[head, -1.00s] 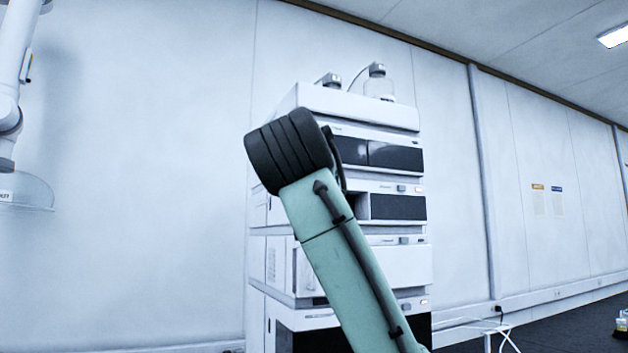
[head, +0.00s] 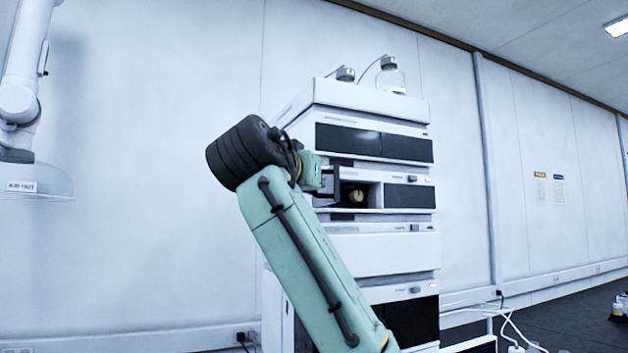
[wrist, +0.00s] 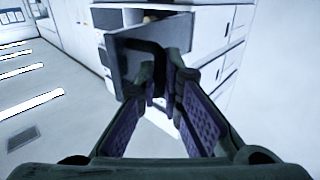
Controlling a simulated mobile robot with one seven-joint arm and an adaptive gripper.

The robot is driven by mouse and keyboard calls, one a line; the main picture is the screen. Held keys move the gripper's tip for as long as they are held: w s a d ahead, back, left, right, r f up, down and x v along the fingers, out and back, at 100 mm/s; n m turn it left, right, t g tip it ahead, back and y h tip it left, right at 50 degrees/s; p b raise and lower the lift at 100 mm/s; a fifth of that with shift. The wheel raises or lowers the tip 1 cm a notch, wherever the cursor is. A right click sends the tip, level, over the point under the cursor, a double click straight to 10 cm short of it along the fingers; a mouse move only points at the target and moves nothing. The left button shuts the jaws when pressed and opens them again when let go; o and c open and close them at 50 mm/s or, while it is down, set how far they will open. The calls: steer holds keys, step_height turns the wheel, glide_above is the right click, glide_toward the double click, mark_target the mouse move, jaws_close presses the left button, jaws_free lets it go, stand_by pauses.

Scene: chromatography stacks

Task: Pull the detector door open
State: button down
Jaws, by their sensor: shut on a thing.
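The detector door (wrist: 128,62) is a dark grey panel standing swung out from its instrument in the wrist view. My gripper (wrist: 165,88) is shut on the door's dark handle (wrist: 152,50), with one finger on each side. In the head view the open compartment (head: 355,196) shows a round beige part inside. The door (head: 324,184) shows there as a dark panel at the compartment's left, partly behind my wrist. The fingertips are hidden in the head view.
The instrument stack (head: 375,255) stands against a pale wall, with bottles (head: 391,77) on top. A fume arm (head: 30,180) hangs at the left. White cables (head: 512,330) lie near the stack's lower right. The floor left of the stack is clear in the wrist view.

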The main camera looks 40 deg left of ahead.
steer(key=shift+w+r, duration=0.1)
steer(key=shift+r, duration=0.05)
steer(key=c, duration=2)
jaws_free()
steer(key=shift+w+a+f, duration=0.1)
steer(key=shift+a+f, duration=0.1)
steer(key=shift+o, duration=1.4)
steer(key=v, duration=1.2)
